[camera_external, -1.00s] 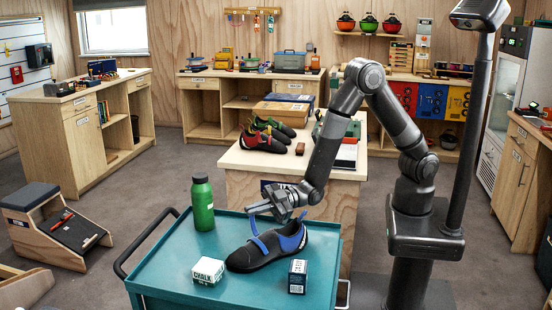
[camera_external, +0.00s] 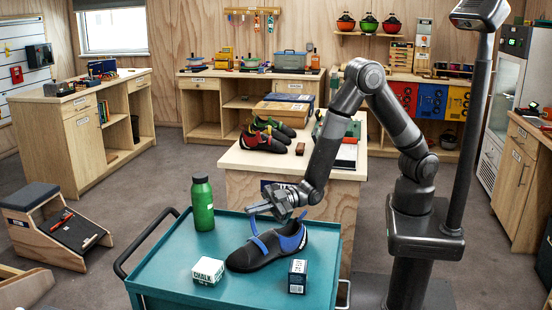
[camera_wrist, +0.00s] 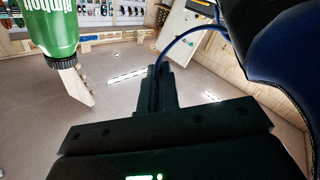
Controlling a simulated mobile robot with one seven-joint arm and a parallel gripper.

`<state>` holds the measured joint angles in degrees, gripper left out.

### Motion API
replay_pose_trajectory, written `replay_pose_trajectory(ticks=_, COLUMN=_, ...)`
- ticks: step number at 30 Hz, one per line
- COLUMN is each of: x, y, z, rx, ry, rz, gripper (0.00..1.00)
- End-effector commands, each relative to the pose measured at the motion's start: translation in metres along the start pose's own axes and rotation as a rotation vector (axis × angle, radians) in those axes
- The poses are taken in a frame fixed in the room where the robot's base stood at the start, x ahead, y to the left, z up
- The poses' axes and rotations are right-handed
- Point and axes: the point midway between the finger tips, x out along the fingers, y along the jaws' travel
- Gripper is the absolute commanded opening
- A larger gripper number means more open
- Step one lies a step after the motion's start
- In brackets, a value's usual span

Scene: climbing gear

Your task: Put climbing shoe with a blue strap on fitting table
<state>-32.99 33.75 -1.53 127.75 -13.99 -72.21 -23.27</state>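The black and blue climbing shoe (camera_external: 272,250) rests on the teal cart (camera_external: 165,262), with its blue strap (camera_external: 257,233) rising from its top. In the wrist view the dark shoe (camera_wrist: 285,45) fills the upper right, and the strap (camera_wrist: 185,38) arcs to my fingertips. My gripper (camera_external: 255,212) is above the shoe; in the wrist view its fingers (camera_wrist: 158,75) are together with the strap's end between them. A wooden-topped table (camera_external: 238,160) stands behind the cart; I cannot read a label naming it the fitting table.
A green bottle (camera_external: 203,205), a white chalk box (camera_external: 208,270) and a dark small box (camera_external: 298,277) stand on the cart around the shoe. The wooden table holds a red shoe (camera_external: 262,140), a green shoe (camera_external: 275,127), boxes (camera_external: 282,110) and a clipboard (camera_external: 346,155). Its front left top is bare.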

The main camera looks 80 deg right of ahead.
Motion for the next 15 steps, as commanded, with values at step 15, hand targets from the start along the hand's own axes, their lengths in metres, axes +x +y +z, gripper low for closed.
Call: replay_pose_trajectory(ticks=15, x=0.0002, y=0.004, z=-0.007, rx=0.0, ry=0.002, rz=0.001, gripper=0.0)
